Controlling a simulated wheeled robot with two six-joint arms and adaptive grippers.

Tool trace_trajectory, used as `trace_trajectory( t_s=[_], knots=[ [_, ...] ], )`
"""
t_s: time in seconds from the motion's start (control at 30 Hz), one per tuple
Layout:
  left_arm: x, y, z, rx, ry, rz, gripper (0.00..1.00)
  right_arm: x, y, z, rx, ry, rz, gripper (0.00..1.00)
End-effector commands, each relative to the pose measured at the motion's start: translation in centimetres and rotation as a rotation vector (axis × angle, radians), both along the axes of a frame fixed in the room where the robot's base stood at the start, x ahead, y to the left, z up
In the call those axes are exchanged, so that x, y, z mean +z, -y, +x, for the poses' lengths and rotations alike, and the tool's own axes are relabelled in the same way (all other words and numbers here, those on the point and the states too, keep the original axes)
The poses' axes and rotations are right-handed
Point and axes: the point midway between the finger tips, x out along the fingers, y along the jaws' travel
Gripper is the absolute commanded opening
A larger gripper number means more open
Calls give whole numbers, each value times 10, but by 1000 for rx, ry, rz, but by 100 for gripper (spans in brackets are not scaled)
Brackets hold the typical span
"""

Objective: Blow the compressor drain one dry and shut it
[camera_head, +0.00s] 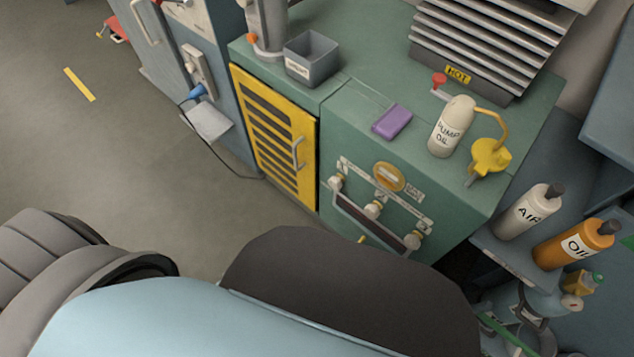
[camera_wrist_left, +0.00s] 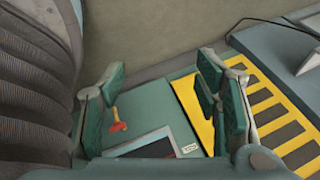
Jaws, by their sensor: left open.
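The green compressor cabinet (camera_head: 290,125) has a front panel with three pale knobs in a slanted row: an upper left knob (camera_head: 337,183), a middle knob (camera_head: 373,208) and a lower right knob (camera_head: 413,238). A dark trough with a light rim (camera_head: 375,222) runs below them. A small yellow piece (camera_head: 361,240) shows under it, partly hidden by my body. In the left wrist view, my left gripper (camera_wrist_left: 160,100) is open and empty. A red and yellow handle (camera_wrist_left: 118,122) on a green surface shows between its fingers, beyond them. My right gripper is in neither view.
A yellow louvred door (camera_head: 275,140) is left of the panel. On top stand a grey bin (camera_head: 311,62), purple block (camera_head: 392,121), pump oil bottle (camera_head: 451,128) and finned block marked HOT (camera_head: 480,45). AIR (camera_head: 527,214) and OIL (camera_head: 573,246) bottles stand right.

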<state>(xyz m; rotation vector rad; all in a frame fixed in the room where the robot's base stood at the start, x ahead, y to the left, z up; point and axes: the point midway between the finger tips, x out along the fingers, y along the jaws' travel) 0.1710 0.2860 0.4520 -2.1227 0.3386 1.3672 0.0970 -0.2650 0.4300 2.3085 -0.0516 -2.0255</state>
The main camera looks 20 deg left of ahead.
Motion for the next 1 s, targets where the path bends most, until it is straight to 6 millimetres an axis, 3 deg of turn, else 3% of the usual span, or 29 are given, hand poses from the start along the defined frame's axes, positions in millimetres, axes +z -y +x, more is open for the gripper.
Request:
trace_trajectory(
  t_s=[0.03, 0.07, 0.13, 0.23, 0.3, 0.4, 0.5, 0.67, 0.83, 1.0],
  knots=[
    [-35, -2, 44, -200, 120, 107, 57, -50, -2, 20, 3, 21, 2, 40],
    [-35, -1, 71, -344, 199, 197, 57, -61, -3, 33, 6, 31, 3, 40],
    [-24, 7, 127, -667, 386, 452, 57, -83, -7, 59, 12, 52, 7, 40],
    [9, 33, 180, -1061, 616, 895, 57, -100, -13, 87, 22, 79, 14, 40],
    [36, 54, 197, -1250, 733, 1209, 57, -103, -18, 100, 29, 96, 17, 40],
    [68, 79, 203, -1407, 834, 1580, 57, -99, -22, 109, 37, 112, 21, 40],
    [90, 95, 203, -1468, 875, 1801, 57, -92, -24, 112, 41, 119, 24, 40],
    [106, 105, 217, -1481, 883, 1882, 57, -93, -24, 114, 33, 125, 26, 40],
    [108, 122, 259, -1479, 884, 1875, 57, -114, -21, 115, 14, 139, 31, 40],
    [105, 140, 304, -1480, 884, 1873, 57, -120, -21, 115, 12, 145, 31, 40]
  ],
)
